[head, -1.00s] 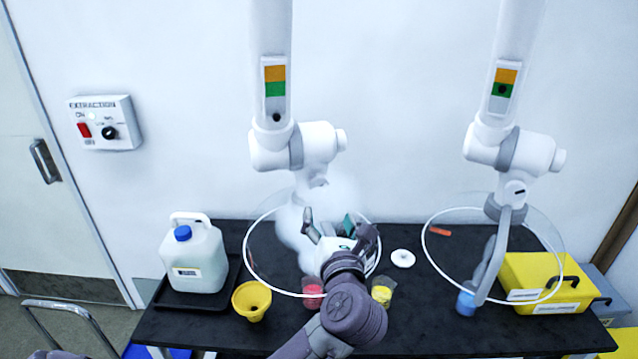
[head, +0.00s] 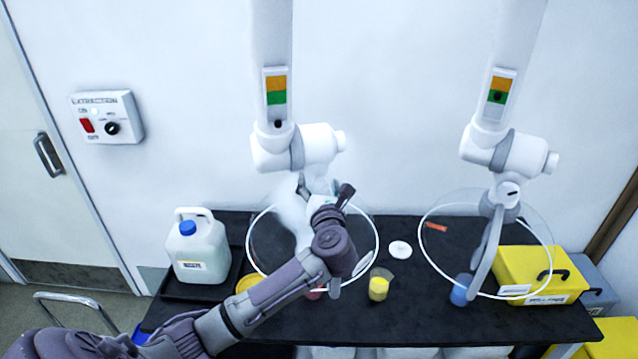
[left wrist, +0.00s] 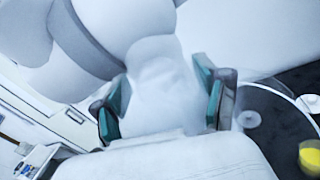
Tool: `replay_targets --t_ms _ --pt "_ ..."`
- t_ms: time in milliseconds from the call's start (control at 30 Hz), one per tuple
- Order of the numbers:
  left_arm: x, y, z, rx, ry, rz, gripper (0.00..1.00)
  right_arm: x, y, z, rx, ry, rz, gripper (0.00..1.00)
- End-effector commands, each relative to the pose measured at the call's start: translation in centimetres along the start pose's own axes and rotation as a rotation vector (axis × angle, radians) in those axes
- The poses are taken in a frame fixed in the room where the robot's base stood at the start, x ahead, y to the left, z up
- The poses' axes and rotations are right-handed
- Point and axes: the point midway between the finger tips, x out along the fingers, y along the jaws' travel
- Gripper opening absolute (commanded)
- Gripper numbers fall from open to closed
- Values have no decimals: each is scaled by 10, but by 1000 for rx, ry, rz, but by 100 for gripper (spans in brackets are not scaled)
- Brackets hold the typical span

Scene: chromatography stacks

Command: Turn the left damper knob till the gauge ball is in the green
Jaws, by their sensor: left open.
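The left extraction arm (head: 290,150) hangs from above, with a gauge (head: 276,92) on its tube showing an orange band over a green one. The dark gauge ball (head: 278,124) sits at the bottom, below the green. My left gripper (head: 323,190) is raised to just below the left arm's joint, fingers up and open. In the left wrist view, white arm parts (left wrist: 155,80) lie between and beyond the teal-padded fingers (left wrist: 165,105). The left damper knob is not clearly seen; my gripper and white vapour (head: 290,218) obscure that area. My right gripper is out of view.
The right extraction arm (head: 508,150) has its ball in the green. Clear round hoods surround both arms' lower ends.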

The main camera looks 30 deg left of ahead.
Motion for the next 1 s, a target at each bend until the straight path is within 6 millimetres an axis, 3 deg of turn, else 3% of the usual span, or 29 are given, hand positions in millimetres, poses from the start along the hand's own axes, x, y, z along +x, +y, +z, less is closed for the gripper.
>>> replay_targets --t_ms 100,433,567,800,1000 --pt "0 0 0 0 0 0 70 0 0 0 0 0 0 0" --pt "-1 0 0 0 0 0 15 0 2 0 -1 -1 3 0" --pt "-1 -2 -2 -19 0 -2 13 5 4 1 -1 -1 4 0" --pt "-2 -4 -10 -233 -24 6 13 48 4 5 -2 -1 5 0" --pt "-1 -1 -5 -388 -47 13 13 69 4 7 -1 -1 6 0"
